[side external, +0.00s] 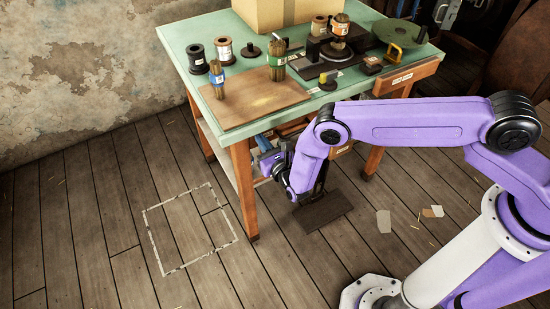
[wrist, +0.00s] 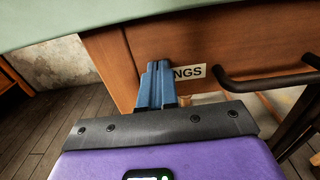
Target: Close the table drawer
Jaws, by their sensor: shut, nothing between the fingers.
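In the wrist view the wooden drawer front (wrist: 225,45) lies beneath the green table top (wrist: 60,22). It carries a white label ending in "NGS" (wrist: 190,72) and a black bar handle (wrist: 265,80) to the right. My gripper (wrist: 157,66) is shut and empty. Its blue fingers point at the drawer front, just left of the label and partly over it; I cannot tell whether they touch. In the side view my gripper (side external: 268,150) is low at the table's front, and a labelled wooden piece (side external: 342,150) shows below my arm. My arm hides most of this area, so how far the drawer stands out is unclear.
A second labelled wooden front (side external: 404,80) is at the table's right. The floor left of the table is clear, with a taped outline (side external: 190,228).

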